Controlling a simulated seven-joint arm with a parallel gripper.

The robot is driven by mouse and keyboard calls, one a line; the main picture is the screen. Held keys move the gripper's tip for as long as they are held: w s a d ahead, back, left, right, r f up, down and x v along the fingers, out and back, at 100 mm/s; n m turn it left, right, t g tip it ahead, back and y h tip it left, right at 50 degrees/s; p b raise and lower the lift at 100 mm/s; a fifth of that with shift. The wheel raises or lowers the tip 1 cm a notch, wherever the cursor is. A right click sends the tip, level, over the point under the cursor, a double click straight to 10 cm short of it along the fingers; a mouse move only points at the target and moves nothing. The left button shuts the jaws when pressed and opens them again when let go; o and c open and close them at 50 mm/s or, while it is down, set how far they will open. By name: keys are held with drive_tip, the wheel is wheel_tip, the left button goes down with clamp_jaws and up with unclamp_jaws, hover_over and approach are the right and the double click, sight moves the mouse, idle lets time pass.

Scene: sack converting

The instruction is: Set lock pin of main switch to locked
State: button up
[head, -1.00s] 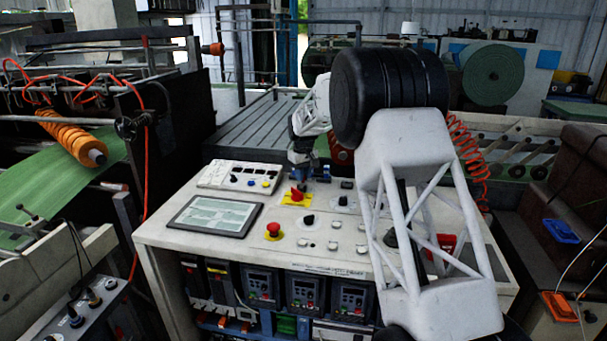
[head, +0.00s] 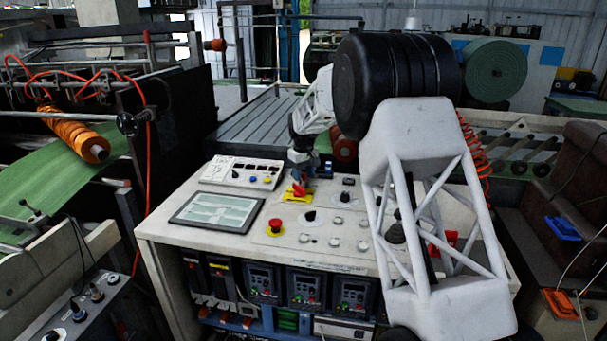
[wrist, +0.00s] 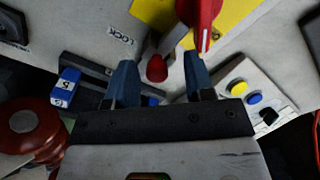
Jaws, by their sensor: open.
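The main switch has a red handle (wrist: 203,22) on a yellow plate (wrist: 240,12) in the wrist view; in the head view the yellow plate (head: 291,197) is partly covered by my gripper. A small red knob (wrist: 157,70), apparently the lock pin, stands beside the plate, near a LOCK label (wrist: 121,35). My gripper (wrist: 158,62) is open, its blue fingers on either side of this knob, with gaps visible. The red handle is close by the right finger. In the head view, my gripper (head: 302,179) is low over the panel at the switch.
The console top (head: 165,225) carries a screen (head: 216,210), a white button box (head: 242,172), a red emergency button (head: 276,226) and several knobs. In the wrist view, a blue piece (wrist: 66,88) lies left of the fingers and the button box (wrist: 250,100) right.

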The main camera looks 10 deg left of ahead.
sight(304, 175)
drive_tip(key=shift+r, duration=0.1)
drive_tip(key=shift+r, duration=3.8)
drive_tip(key=s+d+r+m, duration=0.2)
drive_tip(key=s+d+r, duration=0.3)
drive_tip(key=s+d, duration=0.45)
drive_tip(key=s+d+r+m+t, duration=0.1)
drive_tip(key=s+d+r, duration=0.3)
drive_tip(key=s+d, duration=0.5)
drive_tip(key=s+d+r+m, duration=0.2)
drive_tip(key=s+d+r, duration=0.3)
drive_tip(key=s+d, duration=0.45)
drive_tip(key=s+d+f+m, duration=0.1)
drive_tip(key=s+d+f, duration=0.2)
drive_tip(key=s, duration=0.9)
drive_tip(key=s+d+f+m+t, duration=0.1)
drive_tip(key=s+d+f, duration=0.2)
drive_tip(key=s, duration=0.9)
drive_tip(key=s+d+f+m, duration=0.2)
drive_tip(key=s+d, duration=0.3)
drive_tip(key=s, duration=0.7)
drive_tip(key=shift+d+f+t, duration=0.2)
drive_tip(key=shift+f+t, duration=0.1)
drive_tip(key=shift+f, duration=0.4)
